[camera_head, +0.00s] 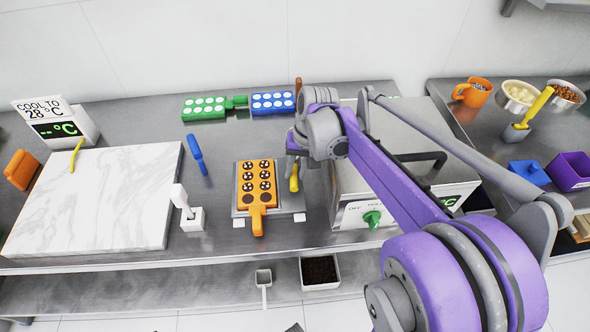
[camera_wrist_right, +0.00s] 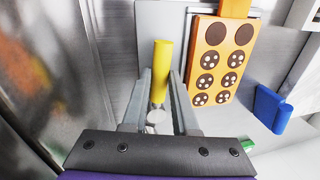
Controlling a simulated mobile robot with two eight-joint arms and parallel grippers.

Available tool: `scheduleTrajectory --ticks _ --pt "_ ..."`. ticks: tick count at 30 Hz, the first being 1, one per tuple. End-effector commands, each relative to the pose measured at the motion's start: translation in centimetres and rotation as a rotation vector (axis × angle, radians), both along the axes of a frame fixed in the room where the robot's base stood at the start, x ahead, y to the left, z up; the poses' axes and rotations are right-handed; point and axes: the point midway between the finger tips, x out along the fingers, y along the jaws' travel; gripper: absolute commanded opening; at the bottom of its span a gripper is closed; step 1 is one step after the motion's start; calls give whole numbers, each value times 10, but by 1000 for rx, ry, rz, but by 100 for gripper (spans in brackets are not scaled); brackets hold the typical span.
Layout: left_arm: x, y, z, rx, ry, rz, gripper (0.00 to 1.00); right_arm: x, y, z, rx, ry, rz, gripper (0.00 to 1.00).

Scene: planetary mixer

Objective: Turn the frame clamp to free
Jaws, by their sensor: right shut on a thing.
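The frame clamp (camera_head: 294,178) shows as a yellow handle at the right edge of a grey base plate (camera_head: 292,202). An orange frame (camera_head: 257,185) with dark, white-dotted rounds lies on that plate, its handle toward the front. My right gripper (camera_head: 294,161) comes down over the clamp from behind and is shut on the yellow handle. In the right wrist view the handle (camera_wrist_right: 162,68) stands between the two fingers (camera_wrist_right: 160,88), with a round pale pivot near its lower end. The orange frame (camera_wrist_right: 218,60) is beside it, apart from the fingers. My left gripper is not in view.
A steel box machine (camera_head: 362,212) with a green knob stands close to the right of the clamp. A marble slab (camera_head: 95,200) fills the left. Green (camera_head: 205,107) and blue (camera_head: 272,103) frames lie behind.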

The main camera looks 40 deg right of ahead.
Motion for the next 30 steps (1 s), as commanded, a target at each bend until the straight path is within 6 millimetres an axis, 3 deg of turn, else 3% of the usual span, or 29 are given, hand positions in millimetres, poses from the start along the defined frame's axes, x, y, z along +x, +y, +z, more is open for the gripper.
scheduleTrajectory --ticks 4,5,10,20,23,30 --pt "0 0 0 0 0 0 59 0 -1 1 -2 0 0 0" --pt "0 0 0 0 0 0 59 0 -1 1 -2 0 0 29" --pt "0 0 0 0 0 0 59 0 -1 0 -2 1 -1 57" --pt "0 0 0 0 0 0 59 0 -1 3 -1 1 -1 57" --pt "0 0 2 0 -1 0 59 -2 -3 14 -1 0 -3 57" --pt "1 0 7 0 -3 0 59 -7 -11 61 -2 1 -3 57"
